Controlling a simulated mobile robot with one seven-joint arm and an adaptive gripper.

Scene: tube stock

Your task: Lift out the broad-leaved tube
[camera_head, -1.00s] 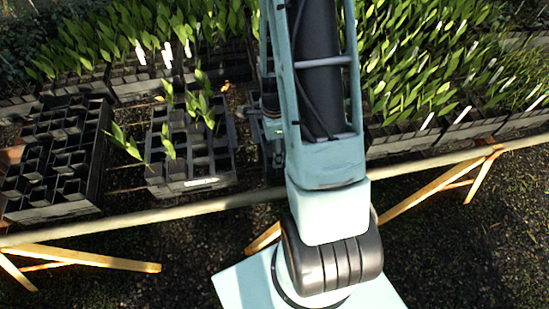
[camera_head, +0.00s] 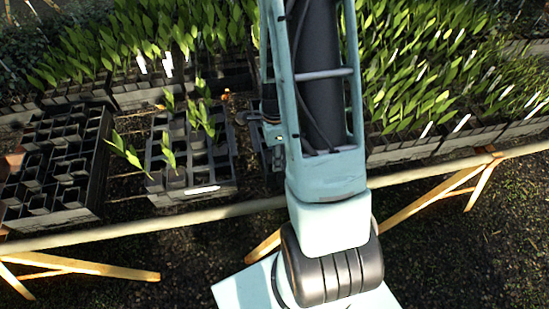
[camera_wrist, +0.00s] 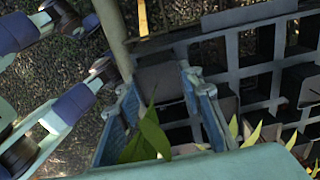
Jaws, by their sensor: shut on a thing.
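In the wrist view my gripper (camera_wrist: 158,92) has its two blue-padded fingers on either side of a dark square tube (camera_wrist: 160,78), shut on it. Broad green leaves (camera_wrist: 146,140) show between the fingers, in front of the tube. The tube is at the edge of a black gridded tray (camera_wrist: 232,74); I cannot tell how far it is raised. In the head view the black tray (camera_head: 205,190) with several leafy plants (camera_head: 168,152) stands left of my arm. My arm hides most of the gripper and the held tube there.
An emptier black tray (camera_head: 50,212) stands at the left. Dense rows of leafy tubes (camera_head: 430,75) with white labels fill the right and back. A pale rail (camera_head: 100,233) runs along the bench front, with wooden legs (camera_head: 440,185) below. Dark ground lies in front.

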